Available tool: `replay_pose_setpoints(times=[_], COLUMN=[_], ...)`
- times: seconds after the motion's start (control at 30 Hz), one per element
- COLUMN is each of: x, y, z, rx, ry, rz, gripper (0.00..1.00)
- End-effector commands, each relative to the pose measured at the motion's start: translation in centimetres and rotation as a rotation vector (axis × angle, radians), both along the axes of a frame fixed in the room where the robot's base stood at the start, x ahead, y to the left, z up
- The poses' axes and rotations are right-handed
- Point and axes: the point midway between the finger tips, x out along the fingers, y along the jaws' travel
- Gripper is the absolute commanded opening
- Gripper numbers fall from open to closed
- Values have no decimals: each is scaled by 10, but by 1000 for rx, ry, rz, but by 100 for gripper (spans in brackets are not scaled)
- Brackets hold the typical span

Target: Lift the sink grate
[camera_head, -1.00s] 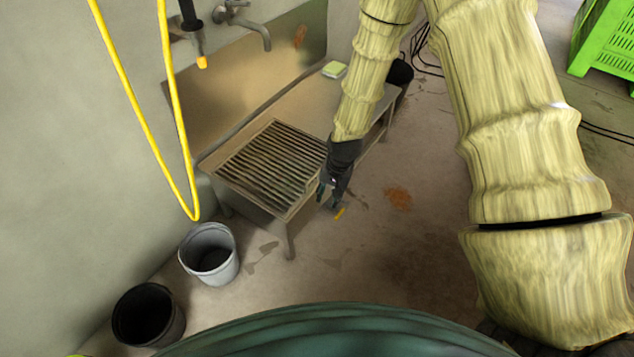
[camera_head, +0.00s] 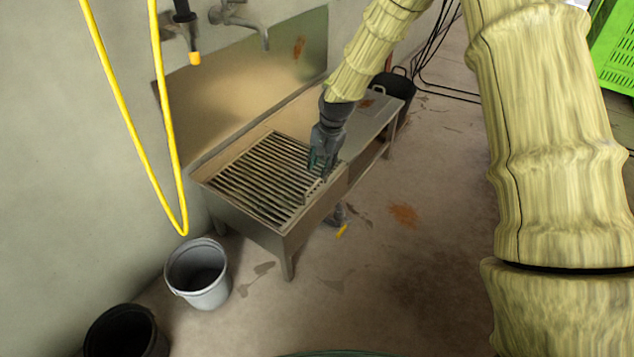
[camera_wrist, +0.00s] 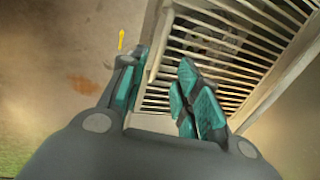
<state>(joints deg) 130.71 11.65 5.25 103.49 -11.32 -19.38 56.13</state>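The sink grate (camera_head: 262,180) is a dark slatted rack lying flat in the top of the metal sink (camera_head: 243,218). It also shows in the wrist view (camera_wrist: 232,45) as pale parallel bars at upper right. My gripper (camera_head: 322,168) is above the right end of the grate, by the sink's right rim. In the wrist view its two teal-padded fingers (camera_wrist: 163,60) stand apart, with the rim and the bar ends in the gap below them. It is open and holds nothing. I cannot tell whether the fingertips touch the grate.
A metal side bench (camera_head: 368,115) adjoins the sink on the right. A faucet (camera_head: 240,18) and a yellow hose (camera_head: 168,120) hang on the wall. A grey bucket (camera_head: 197,275) and black bucket (camera_head: 125,332) stand at lower left. A green crate (camera_head: 612,50) is at upper right.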

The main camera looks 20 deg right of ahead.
Motion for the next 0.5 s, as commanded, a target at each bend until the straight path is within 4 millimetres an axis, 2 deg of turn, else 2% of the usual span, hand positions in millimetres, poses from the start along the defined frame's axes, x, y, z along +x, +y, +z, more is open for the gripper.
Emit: replay_pose_setpoints(times=[0.03, 0.2, 0.5], x=[1, 5, 11], y=[1, 4, 8], z=[-13, -40, -69], rx=[0, -1, 0], ry=[1, 1, -2], rz=[0, 0, 1], gripper=[32, 32, 32])
